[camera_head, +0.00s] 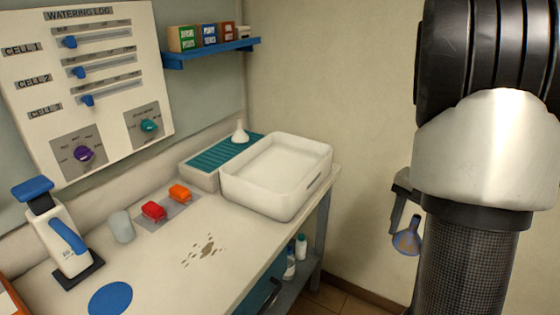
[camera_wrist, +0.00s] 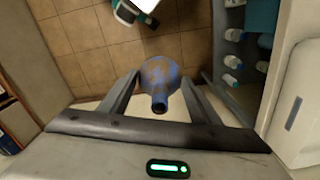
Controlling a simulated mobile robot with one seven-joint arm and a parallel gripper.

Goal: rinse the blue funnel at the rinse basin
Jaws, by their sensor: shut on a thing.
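The blue funnel (camera_head: 408,238) hangs from my gripper (camera_head: 402,205) at the right of the head view, off the bench edge and above the floor. In the wrist view the funnel (camera_wrist: 160,72) sits between the two fingers of my gripper (camera_wrist: 159,85), its spout toward the camera. Its surface looks blotched with grey or brown patches. My gripper is shut on it. The white rinse basin (camera_head: 250,188) stands on the far right end of the bench, left of my gripper and apart from it. Its inside looks empty.
A green drying rack (camera_head: 208,162) with a white funnel (camera_head: 240,133) stands behind the basin. The bench (camera_head: 165,270) holds a white dispenser (camera_head: 65,240), a grey cup (camera_head: 121,227), red and orange items and brown stains. Bottles (camera_head: 290,265) stand on a shelf below.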

